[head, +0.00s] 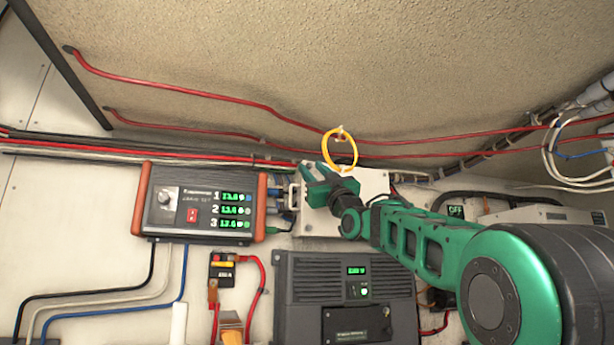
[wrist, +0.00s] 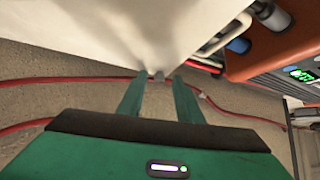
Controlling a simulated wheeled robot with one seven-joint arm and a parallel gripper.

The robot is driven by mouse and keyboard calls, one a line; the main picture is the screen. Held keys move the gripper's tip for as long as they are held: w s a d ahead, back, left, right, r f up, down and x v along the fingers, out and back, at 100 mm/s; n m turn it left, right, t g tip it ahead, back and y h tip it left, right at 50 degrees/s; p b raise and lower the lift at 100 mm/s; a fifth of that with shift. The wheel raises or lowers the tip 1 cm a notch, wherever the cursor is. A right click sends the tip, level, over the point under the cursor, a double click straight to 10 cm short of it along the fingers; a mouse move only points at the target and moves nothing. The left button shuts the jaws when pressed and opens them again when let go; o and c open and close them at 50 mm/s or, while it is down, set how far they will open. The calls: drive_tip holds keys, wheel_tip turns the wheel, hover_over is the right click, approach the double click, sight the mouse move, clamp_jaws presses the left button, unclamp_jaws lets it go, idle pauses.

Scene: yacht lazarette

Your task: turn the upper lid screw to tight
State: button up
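The white lidded box (head: 375,184) is mounted on the wall behind my gripper. My gripper (head: 307,170) is in front of the box's upper left part and hides some of its lid. In the wrist view, my gripper (wrist: 160,82) has its two green fingers apart, with their tips close to the white box (wrist: 130,30). A small grey screw head (wrist: 158,75) shows between the fingertips, with a gap on each side. Its slot and how far it is turned are too small to tell.
A charger with orange sides (head: 200,203) is left of the box, with cables between them. A yellow loop (head: 340,150) hangs just above my gripper. Red cables (head: 245,103) run overhead. A dark grey unit (head: 345,292) is below.

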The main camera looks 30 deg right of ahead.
drive_tip(key=shift+r, duration=0.1)
clamp_jaws()
